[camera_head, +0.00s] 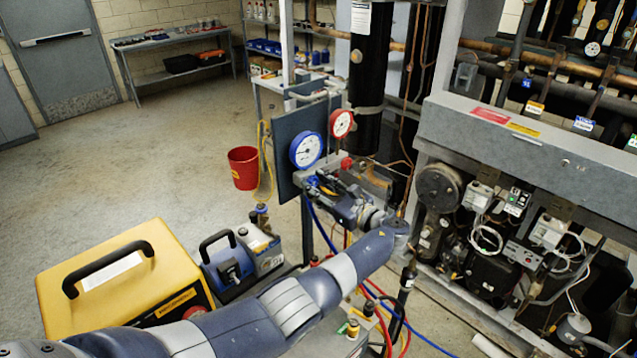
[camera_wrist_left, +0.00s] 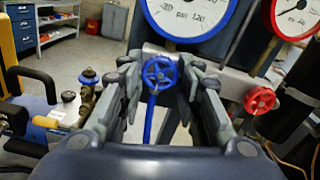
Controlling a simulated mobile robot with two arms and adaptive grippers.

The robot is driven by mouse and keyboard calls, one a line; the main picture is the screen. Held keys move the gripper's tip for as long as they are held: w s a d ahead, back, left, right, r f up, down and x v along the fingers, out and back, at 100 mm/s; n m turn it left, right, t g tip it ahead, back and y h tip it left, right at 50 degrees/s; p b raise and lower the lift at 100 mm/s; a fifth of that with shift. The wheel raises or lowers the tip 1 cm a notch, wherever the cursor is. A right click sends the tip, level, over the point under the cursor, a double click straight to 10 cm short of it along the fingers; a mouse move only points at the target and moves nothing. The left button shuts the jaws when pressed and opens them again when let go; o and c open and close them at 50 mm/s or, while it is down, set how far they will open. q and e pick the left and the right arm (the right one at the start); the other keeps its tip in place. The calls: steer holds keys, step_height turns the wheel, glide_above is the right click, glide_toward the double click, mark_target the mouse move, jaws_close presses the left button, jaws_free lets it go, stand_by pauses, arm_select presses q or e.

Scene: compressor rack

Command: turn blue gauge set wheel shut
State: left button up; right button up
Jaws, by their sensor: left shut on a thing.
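The blue wheel (camera_wrist_left: 160,72) of the gauge set is between the two fingers of my left gripper (camera_wrist_left: 162,78), below the blue-rimmed gauge (camera_wrist_left: 188,12). A blue hose hangs below it. In the head view my left gripper (camera_head: 325,187) reaches the gauge set from the front, and its fingers hide most of the wheel. The gripper is shut on the blue wheel. The red wheel (camera_wrist_left: 260,100) sits to the right, apart from the fingers, under the red-rimmed gauge (camera_wrist_left: 298,14). My right gripper is not in view.
The gauge set hangs by a dark panel (camera_head: 290,130). A compressor rack (camera_head: 520,150) stands close on the right. A yellow case (camera_head: 130,275), a blue pump unit (camera_head: 228,262) and hoses lie below. A red bucket (camera_head: 243,168) stands behind on open floor.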

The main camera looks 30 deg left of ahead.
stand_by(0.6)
arm_select(q)
steer(key=o, duration=0.9)
steer(key=shift+o, duration=0.9)
steer(key=v, duration=1.2)
steer(key=shift+f, duration=0.15)
